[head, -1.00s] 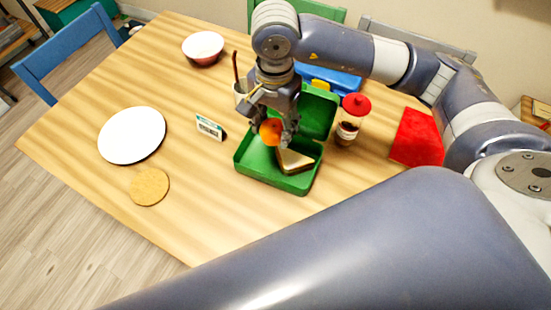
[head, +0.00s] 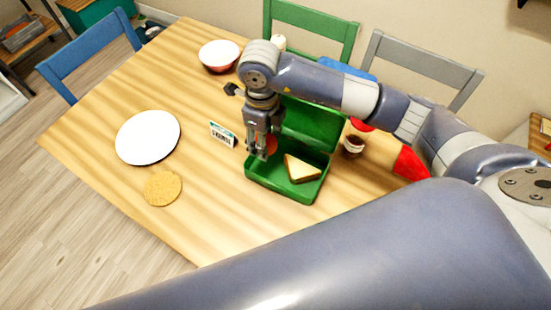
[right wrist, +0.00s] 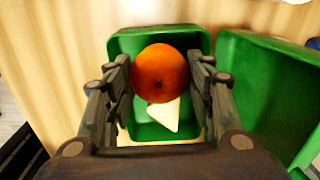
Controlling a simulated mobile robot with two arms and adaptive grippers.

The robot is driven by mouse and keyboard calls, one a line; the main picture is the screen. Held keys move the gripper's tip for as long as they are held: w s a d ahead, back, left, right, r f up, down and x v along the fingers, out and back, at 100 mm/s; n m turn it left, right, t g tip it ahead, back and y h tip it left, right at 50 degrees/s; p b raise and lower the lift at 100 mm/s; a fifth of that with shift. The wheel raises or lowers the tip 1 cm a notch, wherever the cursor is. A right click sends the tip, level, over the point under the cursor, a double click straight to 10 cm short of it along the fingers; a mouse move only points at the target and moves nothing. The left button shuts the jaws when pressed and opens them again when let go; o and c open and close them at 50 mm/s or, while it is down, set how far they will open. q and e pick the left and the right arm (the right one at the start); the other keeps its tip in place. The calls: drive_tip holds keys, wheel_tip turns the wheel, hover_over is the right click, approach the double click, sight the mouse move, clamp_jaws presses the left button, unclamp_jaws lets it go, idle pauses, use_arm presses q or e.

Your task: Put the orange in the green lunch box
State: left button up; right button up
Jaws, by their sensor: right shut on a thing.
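The green lunch box (head: 263,187) stands open on the table, its lid (head: 312,122) raised at the back. A sandwich half (head: 302,168) lies in its right part. My right gripper (head: 262,152) points down over the box's left part, shut on the orange (head: 271,143), which is partly hidden behind the fingers. In the right wrist view the orange (right wrist: 160,72) sits between both fingers, above the box's open base (right wrist: 127,45), and partly covers the white sandwich (right wrist: 165,116). I cannot tell whether it touches the box floor. My left gripper is out of view.
A small printed card (head: 222,134) stands just left of the box. A red-lidded jar (head: 353,145) and a red cloth (head: 410,163) are to the right. A white plate (head: 148,137), cork mat (head: 162,188) and bowl (head: 220,55) lie further left.

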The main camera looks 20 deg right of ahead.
wheel_tip(320, 180, down, 7)
drive_tip(key=shift+f+p, duration=0.1)
drive_tip(key=shift+p, duration=0.4)
drive_tip(key=shift+f, duration=0.2)
drive_tip(key=o, duration=1.1)
drive_tip(key=shift+r, duration=0.15)
